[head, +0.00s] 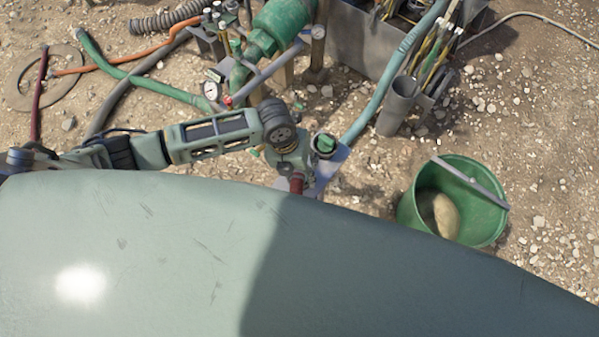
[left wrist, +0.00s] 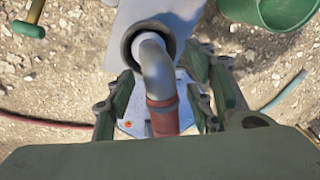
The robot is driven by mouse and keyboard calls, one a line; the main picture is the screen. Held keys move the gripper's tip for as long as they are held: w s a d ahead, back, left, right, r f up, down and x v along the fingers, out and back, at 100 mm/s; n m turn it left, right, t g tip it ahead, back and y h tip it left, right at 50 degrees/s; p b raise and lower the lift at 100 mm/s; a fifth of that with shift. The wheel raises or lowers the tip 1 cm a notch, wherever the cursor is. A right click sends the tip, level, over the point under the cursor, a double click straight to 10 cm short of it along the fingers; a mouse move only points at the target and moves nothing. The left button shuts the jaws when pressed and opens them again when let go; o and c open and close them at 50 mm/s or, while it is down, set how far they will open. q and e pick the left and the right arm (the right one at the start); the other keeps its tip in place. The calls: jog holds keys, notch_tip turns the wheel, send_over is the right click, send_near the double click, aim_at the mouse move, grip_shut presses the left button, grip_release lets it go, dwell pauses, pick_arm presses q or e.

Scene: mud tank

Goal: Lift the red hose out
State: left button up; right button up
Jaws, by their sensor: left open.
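The red hose (left wrist: 163,118) shows in the left wrist view with a grey metal elbow (left wrist: 157,68) on its end. The elbow's far end meets a dark round opening (left wrist: 132,38) in a grey part; how deep it sits is hidden. A short piece of the red hose (head: 297,184) also shows in the head view, partly behind my own body. My left gripper (left wrist: 155,108) is open, with one finger on each side of the red hose; I cannot tell whether they touch it. In the head view my left gripper (head: 296,164) is over the grey part. My right gripper is not in view.
A green bucket (head: 408,213) with a pale lump inside stands at the right. A green pump (head: 282,24), gauges and a metal box (head: 355,42) stand behind. Several hoses lie at the left. A green-headed tool (left wrist: 28,29) lies on the gravel. Bare gravel is at the far right.

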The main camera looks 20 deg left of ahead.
pick_arm(q)
jog(key=shift+f, duration=0.1)
jog(key=shift+c, duration=0.2)
jog(key=c, duration=1.1)
grip_shut()
jog(key=shift+d, duration=0.1)
